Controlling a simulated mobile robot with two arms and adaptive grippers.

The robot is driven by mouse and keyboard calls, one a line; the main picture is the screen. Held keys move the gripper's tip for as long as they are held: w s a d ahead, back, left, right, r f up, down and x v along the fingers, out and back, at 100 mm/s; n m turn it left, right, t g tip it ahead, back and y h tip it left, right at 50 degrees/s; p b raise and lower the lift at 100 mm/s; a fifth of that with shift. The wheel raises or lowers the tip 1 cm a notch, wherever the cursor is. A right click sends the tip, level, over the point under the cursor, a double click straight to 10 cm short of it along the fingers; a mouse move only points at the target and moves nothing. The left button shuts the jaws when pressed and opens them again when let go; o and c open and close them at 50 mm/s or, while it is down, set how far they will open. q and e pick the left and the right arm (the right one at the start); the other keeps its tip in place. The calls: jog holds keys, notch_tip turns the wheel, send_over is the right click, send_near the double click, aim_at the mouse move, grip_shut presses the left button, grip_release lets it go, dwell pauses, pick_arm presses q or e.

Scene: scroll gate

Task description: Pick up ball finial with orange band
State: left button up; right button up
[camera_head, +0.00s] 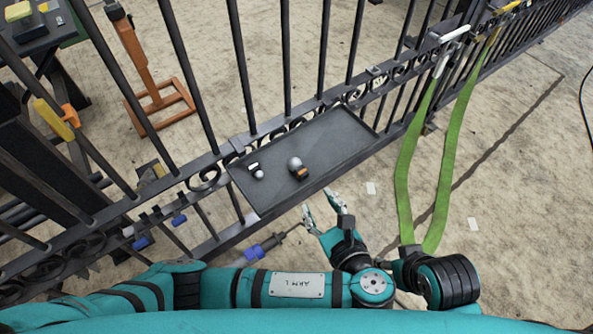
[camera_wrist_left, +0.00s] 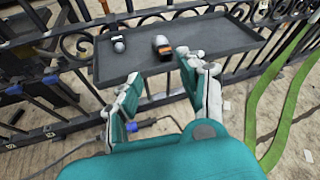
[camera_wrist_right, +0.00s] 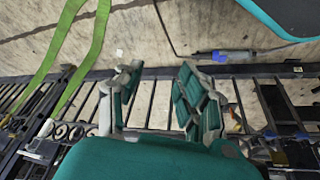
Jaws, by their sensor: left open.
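The ball finial with orange band (camera_head: 295,163) lies on a dark tray (camera_head: 262,205) fixed against the gate, with its grey ball and its orange band showing. It also shows in the left wrist view (camera_wrist_left: 160,42), upper middle. My left gripper (camera_head: 322,210) is open and empty, just off the tray's near edge, to the lower right of the finial and not touching it. In the left wrist view its fingers (camera_wrist_left: 158,68) are spread, with the finial beyond them. My right gripper (camera_wrist_right: 160,68) is open and empty in its own wrist view, pointing towards bars and floor.
A smaller ball finial (camera_head: 258,174) with a black and white part lies to the left on the tray. The dark metal gate (camera_head: 320,90) runs behind the tray. Green straps (camera_head: 404,180) hang at right. A blue-handled tool (camera_head: 254,252) is near the left gripper. The tray's right half is clear.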

pick_arm(q)
jog(key=b, duration=0.2)
send_near(297, 167)
pick_arm(e)
jog(key=w+a+r+t+y, duration=0.2)
jog(key=w+a+r+t, duration=0.15)
jog(key=w+t, duration=0.45)
pick_arm(q)
jog(key=b+x, duration=0.2)
jog(key=x, duration=0.3)
jog(key=shift+w+f, duration=0.1)
jog(key=shift+w+a+f+b, duration=0.1)
jog(key=shift+w+a+b, duration=0.05)
jog(key=shift+w+b, duration=0.2)
jog(key=b+x, duration=0.1)
jog(key=x, duration=0.3)
jog(key=shift+w+b, duration=0.1)
jog(key=shift+b, duration=0.2)
jog(key=shift+w+a, duration=0.1)
jog(key=shift+w, duration=0.05)
pick_arm(e)
jog(key=w+a+r+t+y, duration=0.1)
jog(key=w+r+t, duration=0.2)
jog(key=r, duration=0.6)
jog(key=w+a+r+t+y, duration=0.2)
jog(key=r+t, duration=0.4)
jog(key=r, duration=0.3)
jog(key=shift+w+a+n, duration=0.2)
jog(key=shift+w+n, duration=0.2)
jog(key=shift+w, duration=0.3)
